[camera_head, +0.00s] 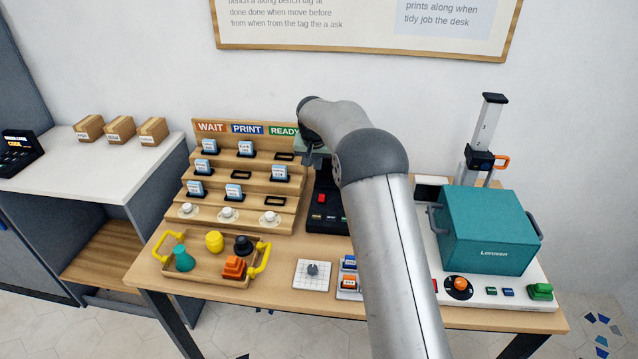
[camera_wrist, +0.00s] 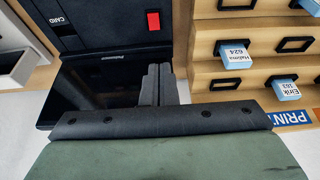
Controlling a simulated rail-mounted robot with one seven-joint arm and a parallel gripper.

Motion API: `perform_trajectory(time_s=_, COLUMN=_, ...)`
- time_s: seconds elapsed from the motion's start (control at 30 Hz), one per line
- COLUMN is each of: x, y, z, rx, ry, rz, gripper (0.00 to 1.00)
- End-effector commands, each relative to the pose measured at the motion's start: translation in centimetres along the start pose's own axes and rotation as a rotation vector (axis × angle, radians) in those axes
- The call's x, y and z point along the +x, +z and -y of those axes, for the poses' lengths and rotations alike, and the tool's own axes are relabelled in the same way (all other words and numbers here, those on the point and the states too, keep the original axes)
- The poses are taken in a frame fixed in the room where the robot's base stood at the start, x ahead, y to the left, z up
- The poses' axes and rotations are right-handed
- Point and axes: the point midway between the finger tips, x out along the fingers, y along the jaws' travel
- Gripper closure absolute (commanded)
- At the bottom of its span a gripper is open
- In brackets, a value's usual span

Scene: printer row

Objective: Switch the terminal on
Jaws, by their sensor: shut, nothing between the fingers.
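The black terminal (camera_head: 329,205) stands on the wooden table between the stepped rack and my arm. My arm hides part of it in the head view. In the wrist view it shows a dark, blank screen (camera_wrist: 100,85), a red switch (camera_wrist: 153,22) and the word CARD at its left. In the head view the red switch (camera_head: 321,198) is on its lower front. My gripper (camera_head: 312,158) is over the terminal's upper part. In the wrist view its fingers (camera_wrist: 158,84) are together and empty, in front of the screen's right side, apart from the switch.
The stepped rack (camera_head: 236,172) with small labelled cards is close to the left of my gripper. A teal press (camera_head: 488,228) stands to the right of my arm. A tray (camera_head: 205,277) with coloured pieces lies at the front left. A black device (camera_head: 20,148) showing CODE is far left.

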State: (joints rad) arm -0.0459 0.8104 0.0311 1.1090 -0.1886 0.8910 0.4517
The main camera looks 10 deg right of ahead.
Motion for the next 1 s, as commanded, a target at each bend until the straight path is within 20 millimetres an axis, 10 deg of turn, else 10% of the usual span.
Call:
perform_trajectory(time_s=0.7, x=12.0, y=0.4, z=0.0, rx=0.001, ry=0.0, rz=0.001, gripper=1.0)
perform_trajectory(time_s=1.0, x=13.8, y=0.7, z=0.0, rx=0.0, ry=0.0, rz=-0.001, gripper=1.0)
